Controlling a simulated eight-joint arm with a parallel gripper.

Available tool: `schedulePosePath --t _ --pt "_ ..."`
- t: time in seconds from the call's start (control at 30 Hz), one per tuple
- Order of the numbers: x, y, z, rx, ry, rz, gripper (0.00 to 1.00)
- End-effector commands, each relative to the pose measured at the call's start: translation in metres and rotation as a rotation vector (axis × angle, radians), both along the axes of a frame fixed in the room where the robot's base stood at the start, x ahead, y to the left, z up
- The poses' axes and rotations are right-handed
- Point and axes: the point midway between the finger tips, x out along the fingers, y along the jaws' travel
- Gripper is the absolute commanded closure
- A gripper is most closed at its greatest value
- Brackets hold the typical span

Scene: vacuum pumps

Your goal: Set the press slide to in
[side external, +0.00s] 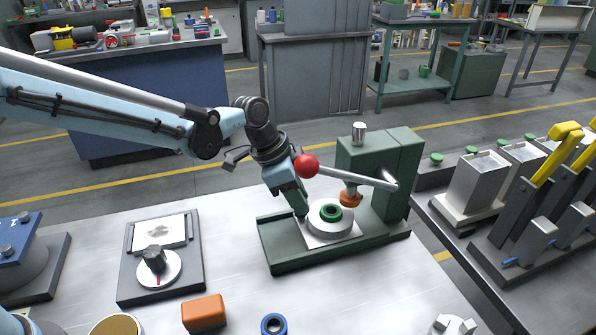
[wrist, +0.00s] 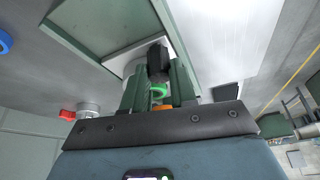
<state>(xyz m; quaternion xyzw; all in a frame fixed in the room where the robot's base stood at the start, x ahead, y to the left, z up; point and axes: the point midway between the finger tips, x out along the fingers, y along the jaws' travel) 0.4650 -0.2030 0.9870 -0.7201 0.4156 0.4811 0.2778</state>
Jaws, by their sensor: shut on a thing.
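The green press (side external: 375,160) stands on its base (side external: 290,262) on the metal bench. Its lever has a red ball (side external: 307,166), and its orange ram tip (side external: 350,198) is above the slide. The pale press slide plate (side external: 345,238) carries a round grey seat (side external: 318,220) with a green ring (side external: 331,213). My gripper (side external: 301,212) reaches down at the slide's left end. In the wrist view my gripper (wrist: 157,80) is shut on the slide's dark handle (wrist: 157,60), with the plate (wrist: 122,58) just beyond. The fingers hide part of the seat.
The red ball and lever are close beside my gripper. A dial box (side external: 153,270) stands left of the press. An orange block (side external: 204,312) and a blue ring (side external: 274,325) lie in front. Metal units with yellow levers (side external: 556,150) stand right. The bench between is clear.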

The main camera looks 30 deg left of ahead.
Motion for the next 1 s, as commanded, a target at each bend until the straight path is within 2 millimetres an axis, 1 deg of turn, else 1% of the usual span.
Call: schedulePosePath --t 0.17,0.3,0.43,0.77,0.8,0.97,1.0 --pt "0.004 -0.004 0.0 0.0 0.0 -0.001 1.0" --pt "0.018 -0.017 0.001 0.0 -0.001 -0.002 1.0" --pt "0.027 -0.026 0.001 0.0 -0.001 0.0 1.0" --pt "0.031 -0.031 0.001 -0.004 -0.004 0.002 1.0" --pt "0.031 -0.031 0.001 -0.005 -0.005 0.002 0.72" --pt "0.03 -0.03 0.0 -0.003 -0.003 0.0 0.48" --pt "0.03 -0.03 0.0 -0.002 -0.002 0.0 0.48"
